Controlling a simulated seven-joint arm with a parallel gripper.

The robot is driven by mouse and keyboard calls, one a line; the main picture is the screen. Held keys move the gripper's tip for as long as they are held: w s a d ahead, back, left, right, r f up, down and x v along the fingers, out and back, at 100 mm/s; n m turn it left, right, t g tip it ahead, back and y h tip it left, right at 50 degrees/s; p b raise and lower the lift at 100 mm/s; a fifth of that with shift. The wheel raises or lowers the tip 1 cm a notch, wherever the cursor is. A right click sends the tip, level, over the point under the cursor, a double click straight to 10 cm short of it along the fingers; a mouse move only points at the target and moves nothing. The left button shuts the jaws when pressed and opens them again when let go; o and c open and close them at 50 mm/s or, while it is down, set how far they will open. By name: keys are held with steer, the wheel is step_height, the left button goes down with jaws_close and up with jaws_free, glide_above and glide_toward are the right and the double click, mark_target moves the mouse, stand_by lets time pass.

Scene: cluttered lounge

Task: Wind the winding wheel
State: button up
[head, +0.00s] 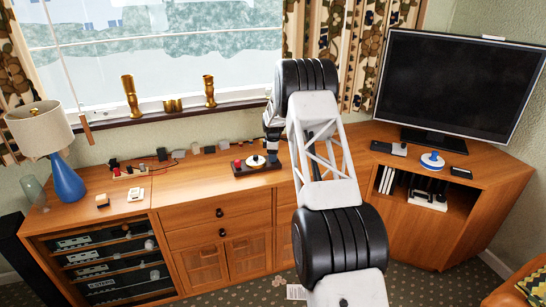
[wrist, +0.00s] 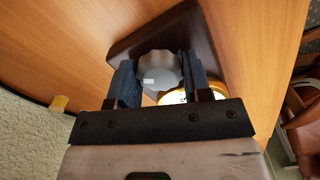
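A small device with a dark wooden base (head: 258,170) stands on the wooden cabinet top in the head view. It carries a red knob (head: 238,163) and a pale round dial (head: 256,160). In the wrist view, a grey scalloped wheel (wrist: 160,68) with a white mark sits over the dark base (wrist: 150,35). My gripper (wrist: 159,78) has its two blue-grey fingers on either side of this wheel. Whether both fingers press on it cannot be told. A yellow-rimmed white dial (wrist: 175,97) is partly hidden behind my right finger. In the head view, my gripper (head: 272,147) is at the device's right end.
A row of small items (head: 178,154) lies along the cabinet's back. A blue lamp (head: 66,180) stands at the left, and brass vases (head: 131,98) on the sill. A television (head: 455,85) stands at the right. The cabinet top left of the device is mostly clear.

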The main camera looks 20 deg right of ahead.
steer(key=shift+c, duration=0.4)
steer(key=shift+m, duration=2.4)
steer(key=o, duration=0.9)
steer(key=shift+o, duration=0.2)
steer(key=shift+n, duration=0.5)
